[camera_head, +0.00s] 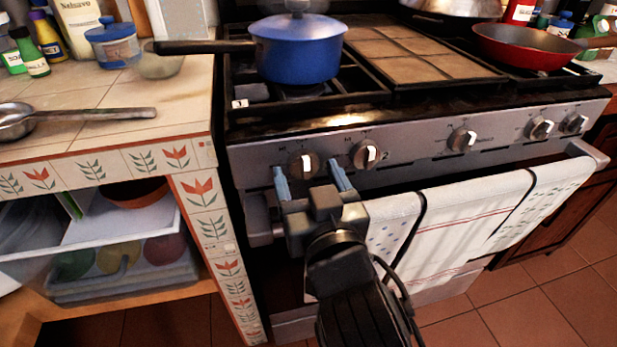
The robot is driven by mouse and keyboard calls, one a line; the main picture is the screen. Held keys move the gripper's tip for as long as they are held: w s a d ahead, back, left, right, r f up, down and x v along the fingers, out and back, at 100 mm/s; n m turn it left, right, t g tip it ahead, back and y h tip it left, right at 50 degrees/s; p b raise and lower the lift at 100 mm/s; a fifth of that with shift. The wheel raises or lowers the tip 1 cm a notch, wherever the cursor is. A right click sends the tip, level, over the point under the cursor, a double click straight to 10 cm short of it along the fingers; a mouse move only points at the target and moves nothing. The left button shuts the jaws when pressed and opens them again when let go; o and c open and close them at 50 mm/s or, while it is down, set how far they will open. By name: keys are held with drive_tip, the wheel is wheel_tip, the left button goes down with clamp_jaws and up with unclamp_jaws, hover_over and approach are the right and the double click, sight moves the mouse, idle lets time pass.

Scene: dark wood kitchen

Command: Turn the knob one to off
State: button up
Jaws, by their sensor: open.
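The stove's front panel (425,141) carries a row of several knobs. My gripper (312,177) is open, with one blue fingertip at each side below the leftmost knob. I cannot tell whether the fingers touch the knob. No object is between the fingers apart from that knob behind or at them.
A blue pot (298,50) stands on the left burner, its handle pointing left. A red pan (525,48) is on the right. Towels (470,225) hang on the oven handle, right of my arm. The tiled counter (110,95) is close on the left.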

drive_tip(key=v, duration=0.7)
drive_tip(key=shift+s, duration=0.4)
drive_tip(key=shift+d, duration=0.15)
drive_tip(key=s+d+f+m+g+h, duration=0.1)
drive_tip(key=s+d+f+h, duration=0.1)
drive_tip(key=s+d+f, duration=0.8)
drive_tip(key=s+d+r+m+g+h, duration=0.15)
drive_tip(key=s+d, duration=0.35)
drive_tip(key=s, duration=0.5)
drive_tip(key=s+d+m+h, duration=0.15)
drive_tip(key=s+d, duration=0.35)
drive_tip(key=s, duration=0.5)
wheel_tip(320, 180, up, 15)
drive_tip(key=n+p, duration=0.1)
drive_tip(key=p, duration=1.4)
drive_tip(key=shift+d, duration=0.35)
